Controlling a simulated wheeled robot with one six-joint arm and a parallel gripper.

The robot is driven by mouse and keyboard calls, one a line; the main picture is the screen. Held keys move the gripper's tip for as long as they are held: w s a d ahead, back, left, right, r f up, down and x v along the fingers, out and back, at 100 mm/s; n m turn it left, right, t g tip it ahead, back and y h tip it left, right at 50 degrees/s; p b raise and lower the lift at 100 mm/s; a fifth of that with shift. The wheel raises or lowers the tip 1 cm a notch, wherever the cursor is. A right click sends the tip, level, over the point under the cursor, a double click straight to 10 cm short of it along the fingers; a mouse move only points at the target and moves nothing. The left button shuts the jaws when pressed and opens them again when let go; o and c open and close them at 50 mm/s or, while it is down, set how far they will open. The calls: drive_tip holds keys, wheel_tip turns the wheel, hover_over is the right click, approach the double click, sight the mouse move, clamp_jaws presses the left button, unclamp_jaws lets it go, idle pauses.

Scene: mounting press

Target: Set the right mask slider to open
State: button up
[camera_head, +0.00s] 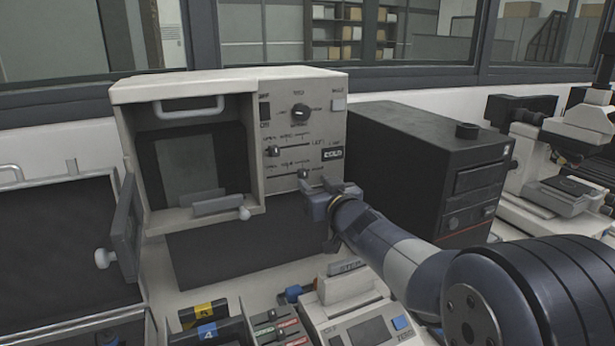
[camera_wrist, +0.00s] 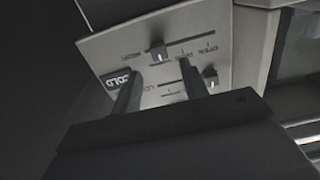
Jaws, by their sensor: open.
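The mounting press panel carries two mask sliders. The right mask slider is the lower one, with its dark knob (camera_head: 303,174) toward the right of its slot. In the wrist view the panel is upside down and this knob (camera_wrist: 158,55) sits toward the RIGHT label, away from the OPEN mark. The other slider's knob (camera_head: 274,151) is at the left of its slot; it also shows in the wrist view (camera_wrist: 210,75). My gripper (camera_head: 322,190) is just below the right slider. In the wrist view my gripper (camera_wrist: 158,68) is open, its fingertips on either side of the knob; contact cannot be told.
The press (camera_head: 228,76) has an open chamber at left and a rotary knob (camera_head: 300,110) above the sliders. A black computer case (camera_head: 425,160) stands close at right. A small device with a display (camera_head: 370,330) and colored switches are below my arm.

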sight(305, 174)
drive_tip(key=shift+x, duration=2.6)
clamp_jaws()
